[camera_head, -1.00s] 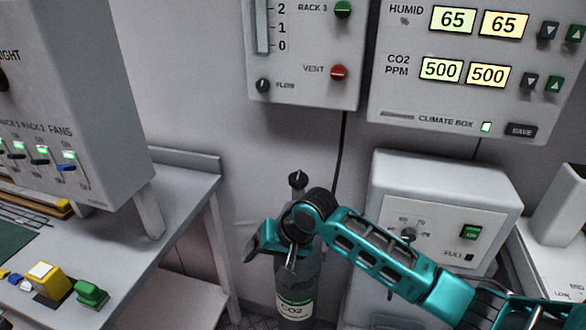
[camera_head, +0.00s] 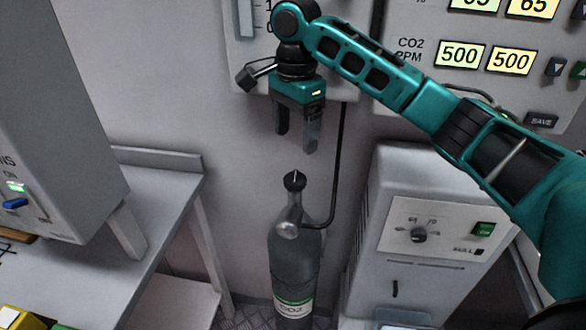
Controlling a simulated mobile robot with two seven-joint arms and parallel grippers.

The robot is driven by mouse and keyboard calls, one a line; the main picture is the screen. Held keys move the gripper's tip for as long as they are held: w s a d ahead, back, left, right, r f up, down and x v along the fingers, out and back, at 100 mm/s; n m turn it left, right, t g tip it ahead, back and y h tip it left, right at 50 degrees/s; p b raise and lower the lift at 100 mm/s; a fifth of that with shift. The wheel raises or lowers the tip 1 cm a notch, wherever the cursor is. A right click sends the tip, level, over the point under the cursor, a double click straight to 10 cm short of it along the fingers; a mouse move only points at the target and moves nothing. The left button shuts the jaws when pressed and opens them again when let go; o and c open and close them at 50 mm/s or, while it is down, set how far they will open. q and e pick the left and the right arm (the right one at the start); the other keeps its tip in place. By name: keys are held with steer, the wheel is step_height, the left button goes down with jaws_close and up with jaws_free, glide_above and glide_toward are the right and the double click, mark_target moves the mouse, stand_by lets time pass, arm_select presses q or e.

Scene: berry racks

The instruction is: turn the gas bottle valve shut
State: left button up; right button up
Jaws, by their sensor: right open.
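The gas bottle (camera_head: 293,262) is a dark grey cylinder with a green and white CO2 label, standing upright on the floor against the wall. Its valve knob (camera_head: 295,181) is black with a white pointer mark and sits on top of the neck. A black hose runs from the neck up the wall. My right gripper (camera_head: 298,142) points down above the knob, with its dark fingers apart and empty. A gap shows between the fingertips and the knob. My left gripper is not in view.
A grey table (camera_head: 160,186) stands to the left of the bottle. A white box unit (camera_head: 385,250) with a dial stands close on the right. The flow panel (camera_head: 340,75) and climate box (camera_head: 520,95) hang on the wall behind my right arm.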

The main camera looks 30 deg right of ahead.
mark_target(295, 178)
step_height(295, 178, down, 10)
steer(key=shift+f, duration=0.15)
stand_by(0.3)
steer(key=c, duration=1)
